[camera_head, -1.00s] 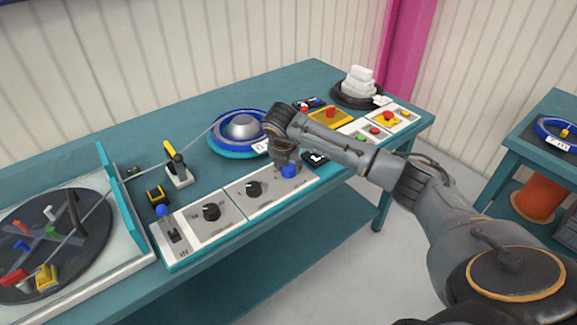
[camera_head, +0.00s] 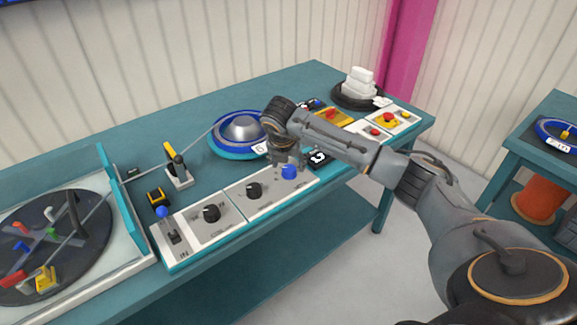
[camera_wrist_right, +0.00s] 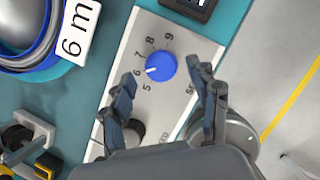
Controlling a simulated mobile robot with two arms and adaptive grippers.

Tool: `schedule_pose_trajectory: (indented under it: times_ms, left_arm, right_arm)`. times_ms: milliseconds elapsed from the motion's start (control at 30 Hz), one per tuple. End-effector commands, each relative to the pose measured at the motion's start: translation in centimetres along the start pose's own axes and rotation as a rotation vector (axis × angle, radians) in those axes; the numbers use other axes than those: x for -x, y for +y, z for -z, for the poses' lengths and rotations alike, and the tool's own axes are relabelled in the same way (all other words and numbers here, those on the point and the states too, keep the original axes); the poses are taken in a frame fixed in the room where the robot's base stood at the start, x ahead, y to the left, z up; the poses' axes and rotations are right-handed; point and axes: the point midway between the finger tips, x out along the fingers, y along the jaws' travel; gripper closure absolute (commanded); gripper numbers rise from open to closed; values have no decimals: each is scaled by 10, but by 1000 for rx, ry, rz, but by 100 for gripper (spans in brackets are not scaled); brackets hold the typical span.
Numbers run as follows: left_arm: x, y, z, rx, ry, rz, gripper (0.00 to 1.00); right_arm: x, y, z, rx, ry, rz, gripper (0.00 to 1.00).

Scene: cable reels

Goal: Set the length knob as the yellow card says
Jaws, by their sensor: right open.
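The blue knob (camera_head: 289,172) sits at the right end of the white control panel. In the right wrist view the knob (camera_wrist_right: 161,67) has a scale from 5 to 9, and its white mark points at about 6. My right gripper (camera_head: 288,162) is open just above it, with one finger on either side in the wrist view (camera_wrist_right: 166,76); I cannot tell whether they touch it. A white card reading "6 m" (camera_wrist_right: 77,28) is on the blue cable coil. I cannot make out a yellow card with readable writing. My left gripper is not in view.
Two black knobs (camera_head: 211,213) and a blue-tipped lever (camera_head: 163,212) are on the same panel. The coil (camera_head: 238,130) lies behind it. A second table (camera_head: 540,165) stands at far right.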

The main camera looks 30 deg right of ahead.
Motion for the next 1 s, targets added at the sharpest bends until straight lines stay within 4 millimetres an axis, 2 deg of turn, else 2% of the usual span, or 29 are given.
schedule_pose_trajectory:
  times_ms: [200, 400, 600, 1000]
  left_arm:
    - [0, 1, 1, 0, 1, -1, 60]
    - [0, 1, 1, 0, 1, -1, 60]
    - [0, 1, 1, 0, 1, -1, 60]
    - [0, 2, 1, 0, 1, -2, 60]
  right_arm:
    - [49, 1, -1, 1, -2, -4, 39]
    - [82, 1, 0, 1, -1, -2, 39]
    - [95, 0, 0, 0, 0, -1, 39]
    - [96, 0, 0, 1, 1, 0, 39]
